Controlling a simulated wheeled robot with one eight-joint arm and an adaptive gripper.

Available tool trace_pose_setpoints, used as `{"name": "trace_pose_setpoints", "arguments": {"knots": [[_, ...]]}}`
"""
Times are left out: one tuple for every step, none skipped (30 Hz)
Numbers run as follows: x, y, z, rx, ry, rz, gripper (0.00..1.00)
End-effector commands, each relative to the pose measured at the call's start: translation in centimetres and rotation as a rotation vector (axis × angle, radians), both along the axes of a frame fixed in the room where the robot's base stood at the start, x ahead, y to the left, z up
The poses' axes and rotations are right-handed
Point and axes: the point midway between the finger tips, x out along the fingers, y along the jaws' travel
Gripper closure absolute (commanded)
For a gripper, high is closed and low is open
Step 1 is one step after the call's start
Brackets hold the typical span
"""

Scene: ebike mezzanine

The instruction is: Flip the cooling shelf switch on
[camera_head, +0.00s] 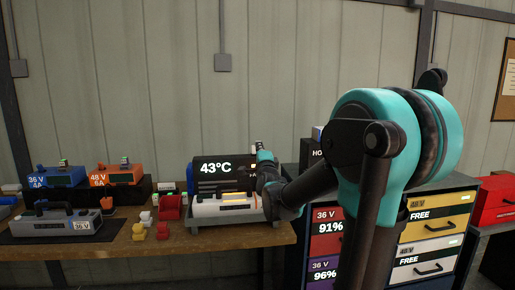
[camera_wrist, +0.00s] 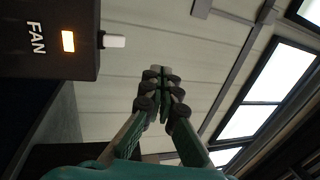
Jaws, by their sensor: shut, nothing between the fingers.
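The cooling shelf (camera_head: 208,182) is a dark unit on the bench with a "43°C" display. In the wrist view, its black box marked FAN (camera_wrist: 40,45) fills the upper left, with a lit orange indicator (camera_wrist: 68,41). A short white switch lever (camera_wrist: 114,41) sticks out from the box's edge. My gripper (camera_wrist: 160,75) is shut and empty, with clear space between its fingertips and the lever in the picture. In the head view my gripper (camera_head: 263,154) is at the right end of the shelf, partly hidden by my arm, and I cannot tell whether it touches.
A white battery (camera_head: 222,206) lies on a tray in front of the display. Blue (camera_head: 58,176) and orange (camera_head: 118,174) chargers stand to the left, near a grey battery (camera_head: 55,225) and small red and yellow pieces. A drawer cabinet (camera_head: 325,240) stands at the right, behind my arm.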

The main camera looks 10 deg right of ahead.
Motion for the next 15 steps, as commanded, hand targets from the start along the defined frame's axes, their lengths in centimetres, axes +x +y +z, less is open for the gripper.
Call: {"name": "trace_pose_setpoints", "arguments": {"knots": [[-0.7,0.0,0.2,0.0,0.0,0.001,1.0],[-0.9,0.0,0.3,-0.001,0.0,0.001,1.0],[-1.3,0.0,0.4,-0.001,0.0,0.001,1.0],[-1.5,0.0,0.4,-0.001,0.0,0.001,1.0],[-1.7,0.0,0.5,-0.001,0.0,0.001,1.0],[-1.9,0.0,0.5,-0.001,0.0,0.001,1.0],[-2.1,0.0,0.6,-0.001,0.0,0.001,1.0],[-2.2,0.0,0.6,-0.001,0.0,0.001,1.0],[-2.3,0.0,0.6,0.0,0.0,0.0,1.0],[-2.4,0.0,0.6,0.0,0.0,0.0,1.0],[-2.4,0.0,0.6,0.0,0.0,0.0,1.0],[-2.5,0.0,0.7,0.0,0.0,0.0,1.0],[-2.5,0.0,0.7,0.0,0.0,0.0,1.0],[-2.5,0.0,0.7,0.0,0.0,0.0,1.0],[-2.5,0.0,0.7,0.0,0.0,0.0,1.0]]}}
